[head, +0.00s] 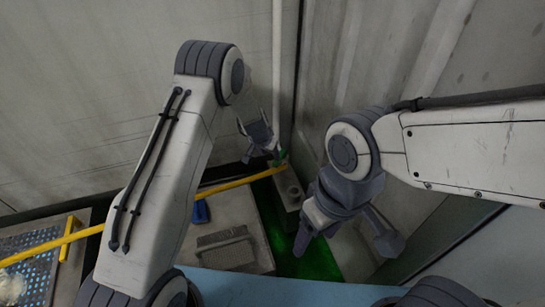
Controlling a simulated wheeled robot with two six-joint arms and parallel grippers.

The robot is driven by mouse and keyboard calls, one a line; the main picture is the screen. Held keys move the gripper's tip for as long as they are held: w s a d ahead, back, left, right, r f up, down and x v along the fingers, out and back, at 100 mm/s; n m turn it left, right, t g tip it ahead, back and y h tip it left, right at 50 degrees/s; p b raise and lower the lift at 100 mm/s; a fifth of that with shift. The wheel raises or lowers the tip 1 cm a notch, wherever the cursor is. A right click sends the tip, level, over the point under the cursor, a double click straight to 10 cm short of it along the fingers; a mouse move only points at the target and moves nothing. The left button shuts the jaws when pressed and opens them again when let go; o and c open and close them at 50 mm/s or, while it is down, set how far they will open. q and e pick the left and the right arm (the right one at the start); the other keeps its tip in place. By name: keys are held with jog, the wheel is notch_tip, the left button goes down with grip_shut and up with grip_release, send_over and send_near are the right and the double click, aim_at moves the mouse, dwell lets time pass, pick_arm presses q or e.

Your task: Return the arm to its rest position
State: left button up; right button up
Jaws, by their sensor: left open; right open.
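My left arm (165,165) rises from the bottom left, bends at a dark elbow near the top and reaches away. My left gripper (260,142) is small and partly seen beyond the elbow, in front of the back wall, with its jaws open. My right arm (470,150) comes in from the right edge and bends down at a dark joint. My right gripper (345,238) hangs below that joint with its two dark fingers spread wide. Nothing shows between its fingers.
A yellow rail (236,184) crosses behind my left arm. Green-lit floor (314,262) shows near the corner. A white pipe (277,60) runs up the wall. A blue perforated panel (32,255) is at left.

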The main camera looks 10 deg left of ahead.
pick_arm(q)
jog(key=shift+v, duration=0.85)
jog(key=s+d+r+m+g+h, duration=0.1)
jog(key=s+d+r, duration=0.4)
jog(key=s+r, duration=0.3)
jog(key=s+d+r+m+g, duration=0.1)
jog(key=s+d+r, duration=0.3)
jog(key=s+r, duration=0.35)
jog(key=s+a+r+g+y, duration=0.1)
jog(key=s+a+r, duration=0.15)
jog(key=s, duration=0.55)
jog(key=s+a+r+m, duration=0.1)
jog(key=s+r, duration=0.2)
jog(key=s, duration=0.5)
jog(key=s+a+r+g+y, duration=0.1)
jog(key=s+a+r, duration=0.1)
jog(key=s, duration=0.6)
notch_tip(320, 180, up, 35)
jog(key=p, duration=3.5)
jog(key=shift+r, duration=0.2)
